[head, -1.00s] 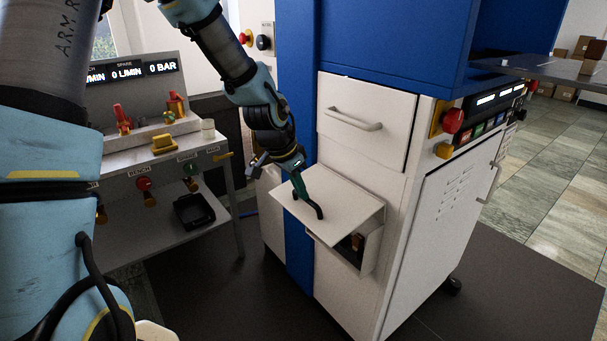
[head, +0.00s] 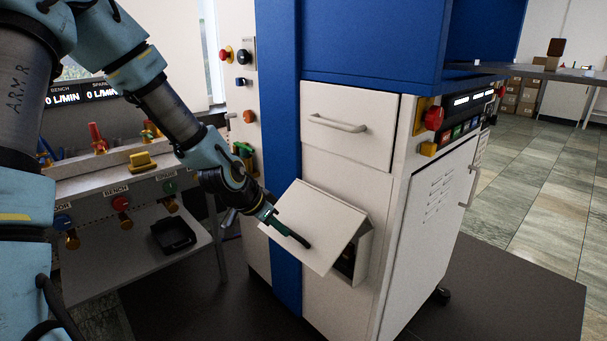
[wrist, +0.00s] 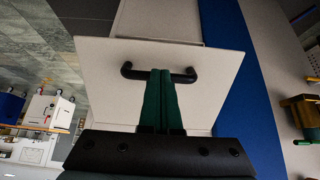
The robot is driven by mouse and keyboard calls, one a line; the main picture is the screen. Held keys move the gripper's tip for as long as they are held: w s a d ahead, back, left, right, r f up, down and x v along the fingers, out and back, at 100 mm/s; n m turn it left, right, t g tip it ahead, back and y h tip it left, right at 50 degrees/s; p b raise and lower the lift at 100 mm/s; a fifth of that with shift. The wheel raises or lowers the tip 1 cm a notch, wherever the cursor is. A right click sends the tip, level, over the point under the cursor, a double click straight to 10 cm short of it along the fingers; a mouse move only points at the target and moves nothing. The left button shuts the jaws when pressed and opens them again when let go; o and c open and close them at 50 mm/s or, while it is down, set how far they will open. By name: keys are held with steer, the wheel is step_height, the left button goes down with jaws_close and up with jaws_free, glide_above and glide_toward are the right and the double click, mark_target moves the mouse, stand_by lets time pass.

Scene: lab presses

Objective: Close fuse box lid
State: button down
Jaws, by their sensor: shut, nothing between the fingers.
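The fuse box lid (head: 318,212) is a white panel on the front of the white cabinet, tilted outward and down, partly open. It also shows in the wrist view (wrist: 95,70), with a black bar handle (wrist: 187,77) across its middle. My gripper (head: 284,229) is at the lid's outer face, by the handle. In the wrist view my gripper's green fingers (wrist: 162,75) are shut together and overlap the middle of the handle; whether they touch it is unclear. The fuse box (head: 364,256) shows through the gap beneath the lid; its inside is dark and mostly hidden.
A drawer (head: 346,124) with a grey handle sits above the lid. A blue column (head: 286,160) runs left of it. A bench (head: 125,183) with valves and a black tray (head: 173,236) stands at left. Floor is open at right (head: 540,190).

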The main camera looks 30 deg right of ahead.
steer(key=d+f+t+h+b, duration=0.1)
steer(key=d+f+h+b, duration=0.2)
steer(key=f+b, duration=0.6)
steer(key=w+d+f+h+b, duration=0.1)
steer(key=d+f+h+b, duration=0.2)
steer(key=f+h+b, duration=0.3)
steer(key=shift+w+d+f+t+h+b, duration=0.15)
steer(key=shift+d+f+t+h+b, duration=0.25)
steer(key=shift+f+b, duration=2.35)
step_height(320, 180, up, 2)
steer(key=shift+r+b, duration=0.2)
steer(key=shift+b, duration=0.85)
